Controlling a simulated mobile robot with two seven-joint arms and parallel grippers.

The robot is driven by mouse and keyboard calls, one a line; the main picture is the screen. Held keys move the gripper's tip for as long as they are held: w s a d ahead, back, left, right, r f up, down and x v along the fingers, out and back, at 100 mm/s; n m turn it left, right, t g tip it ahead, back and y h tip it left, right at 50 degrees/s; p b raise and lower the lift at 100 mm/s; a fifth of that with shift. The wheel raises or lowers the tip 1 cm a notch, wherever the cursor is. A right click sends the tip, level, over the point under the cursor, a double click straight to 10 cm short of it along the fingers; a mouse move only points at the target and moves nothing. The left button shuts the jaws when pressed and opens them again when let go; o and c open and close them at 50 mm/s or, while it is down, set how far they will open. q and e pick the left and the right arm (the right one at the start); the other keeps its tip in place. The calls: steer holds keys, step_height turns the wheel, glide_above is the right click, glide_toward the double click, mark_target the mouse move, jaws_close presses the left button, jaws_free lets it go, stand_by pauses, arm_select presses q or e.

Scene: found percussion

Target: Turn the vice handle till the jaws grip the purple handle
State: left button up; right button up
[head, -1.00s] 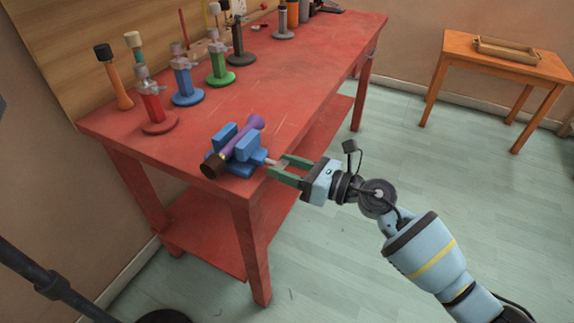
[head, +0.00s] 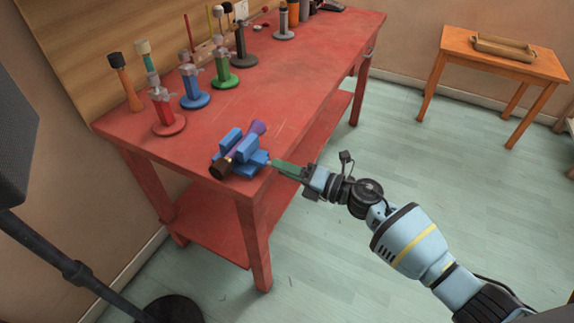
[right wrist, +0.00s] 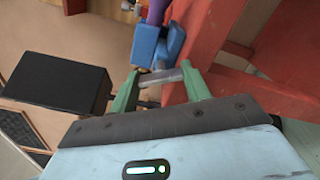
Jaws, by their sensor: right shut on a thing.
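The blue vice (head: 250,169) sits at the near corner of the red bench. A mallet with a purple handle (head: 257,128) and a dark brown head (head: 218,170) lies between its jaws. The jaws are close on both sides of the handle; I cannot tell whether they touch it. My right gripper (head: 276,165) is at the vice's right side, its fingers seen nearly edge-on. In the right wrist view its green fingers (right wrist: 161,78) are shut on the grey vice handle (right wrist: 158,77), with the blue vice just beyond. My left gripper is not in view.
The red bench (head: 290,90) carries several coloured stands and mallets along its back. A black speaker (head: 14,140) on a stand is at the left. An orange table (head: 490,55) with a wooden tray (head: 505,48) is at the far right. The floor between is clear.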

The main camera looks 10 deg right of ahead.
steer(key=shift+m+p, duration=0.35)
steer(key=shift+m, duration=0.45)
steer(key=o, duration=1)
steer(key=v, duration=0.8)
steer(key=shift+a, duration=0.1)
